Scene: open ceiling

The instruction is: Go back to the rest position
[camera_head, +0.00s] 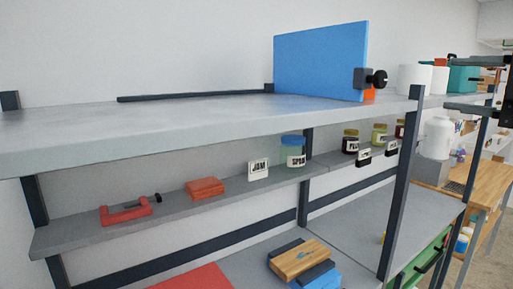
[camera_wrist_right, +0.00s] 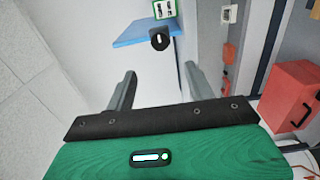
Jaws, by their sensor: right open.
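My right gripper (camera_head: 448,84) comes in at the right edge of the head view, high up beside the shelf unit. Its two dark fingers are apart, with nothing held between them. In the right wrist view its fingers (camera_wrist_right: 162,85) stand wide apart and the space between them is empty. My left gripper is not in view.
A grey shelf unit's top (camera_head: 200,110) spans the head view, with a blue panel (camera_head: 322,60) standing on it. White containers (camera_head: 415,78) stand near my right gripper. Jars (camera_head: 293,150) and a red clamp (camera_head: 125,212) are on the shelf below. A red box (camera_wrist_right: 292,95) shows in the wrist view.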

